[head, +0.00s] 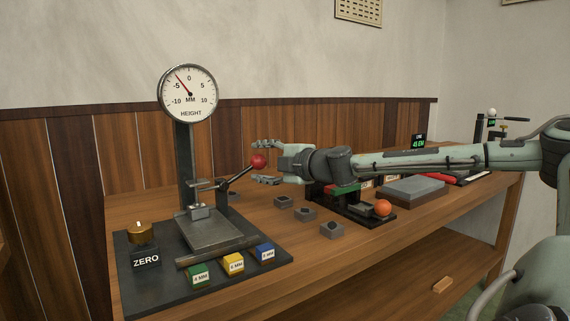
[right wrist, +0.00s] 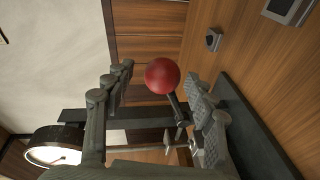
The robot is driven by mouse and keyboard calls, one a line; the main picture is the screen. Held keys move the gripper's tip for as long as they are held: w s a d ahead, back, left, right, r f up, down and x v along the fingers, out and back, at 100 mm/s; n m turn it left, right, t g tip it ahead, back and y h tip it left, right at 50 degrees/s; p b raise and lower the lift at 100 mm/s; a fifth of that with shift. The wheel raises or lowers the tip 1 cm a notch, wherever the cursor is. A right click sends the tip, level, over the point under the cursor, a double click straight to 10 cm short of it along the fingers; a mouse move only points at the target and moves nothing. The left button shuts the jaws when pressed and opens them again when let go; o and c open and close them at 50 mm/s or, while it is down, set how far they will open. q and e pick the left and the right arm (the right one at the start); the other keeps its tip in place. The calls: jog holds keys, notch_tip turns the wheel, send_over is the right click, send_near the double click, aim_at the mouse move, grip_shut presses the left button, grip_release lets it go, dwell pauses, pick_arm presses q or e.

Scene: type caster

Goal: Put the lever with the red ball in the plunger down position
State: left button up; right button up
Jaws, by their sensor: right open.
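The lever's red ball (head: 259,161) sits at the upper right end of a dark rod, which slants up from the height gauge stand (head: 184,165). My right gripper (head: 267,163) is open, with its fingers above and below the ball at its right side. In the right wrist view the red ball (right wrist: 162,76) lies between the open fingers (right wrist: 160,95), with gaps visible on both sides. I cannot tell whether any finger touches it. The gauge dial (head: 188,93) has its red needle left of 0, near -5. My left gripper is not in view.
Green, yellow and blue MM blocks (head: 233,264) lie on the gauge's black base (head: 170,297).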

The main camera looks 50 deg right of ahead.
jog(key=s+r, duration=0.1)
jog(key=s, duration=0.9)
jog(key=shift+s+a+r, duration=0.15)
jog(key=shift+a+r, duration=0.05)
dwell(0.3)
